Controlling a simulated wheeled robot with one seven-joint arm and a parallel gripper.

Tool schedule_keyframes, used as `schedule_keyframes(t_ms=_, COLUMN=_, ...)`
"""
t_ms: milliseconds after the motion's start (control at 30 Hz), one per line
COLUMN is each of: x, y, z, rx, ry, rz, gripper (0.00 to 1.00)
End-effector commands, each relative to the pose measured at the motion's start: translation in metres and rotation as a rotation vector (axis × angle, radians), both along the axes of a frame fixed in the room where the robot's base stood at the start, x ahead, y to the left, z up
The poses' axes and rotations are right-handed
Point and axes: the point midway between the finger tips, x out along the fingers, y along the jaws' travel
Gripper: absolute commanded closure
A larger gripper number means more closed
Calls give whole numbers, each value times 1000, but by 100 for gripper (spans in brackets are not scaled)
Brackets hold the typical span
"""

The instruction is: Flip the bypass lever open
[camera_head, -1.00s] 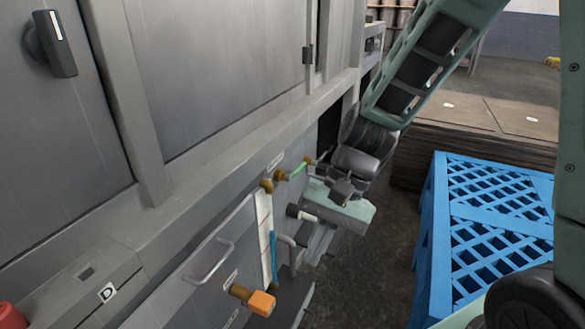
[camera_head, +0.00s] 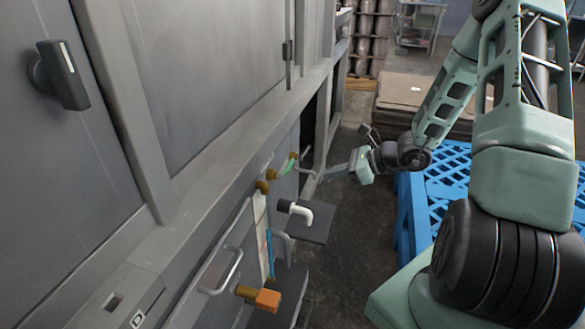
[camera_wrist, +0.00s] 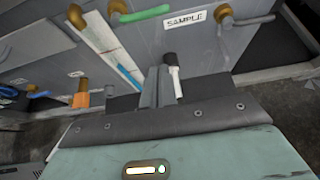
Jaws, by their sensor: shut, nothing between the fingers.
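Several levers stand on the grey panel, and no bypass label is readable. A green lever on a brass valve (camera_head: 287,167) also shows in the wrist view (camera_wrist: 146,14). An orange lever (camera_head: 266,299) projects from the lower panel and shows in the wrist view (camera_wrist: 82,97). In the wrist view a grey lever (camera_wrist: 252,20) sits beside the SAMPLE label, and a small blue lever (camera_wrist: 40,94) is at the left edge. My gripper (camera_head: 325,173) is shut and empty, pointing at the panel right of the green lever; its fingers (camera_wrist: 157,88) appear apart from every lever.
A white elbow pipe (camera_head: 297,211) projects below the green lever. A sight gauge with a blue column (camera_head: 269,250) and a metal handle (camera_head: 224,270) are on the panel. A blue slatted pallet (camera_head: 408,220) stands right of the aisle. The dark floor between is clear.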

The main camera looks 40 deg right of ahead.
Motion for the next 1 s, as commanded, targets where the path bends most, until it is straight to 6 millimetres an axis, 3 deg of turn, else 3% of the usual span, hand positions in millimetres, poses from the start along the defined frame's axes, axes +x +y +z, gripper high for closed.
schedule_keyframes(t_ms=467, x=8, y=7, z=-8, rx=2, ry=1, rz=2, gripper=100)
schedule_keyframes(t_ms=933, x=70, y=56, z=-53, rx=2, ry=0, rz=5, gripper=100)
schedule_keyframes(t_ms=1000, x=71, y=55, z=-36, rx=-4, ry=-4, rz=1, gripper=100)
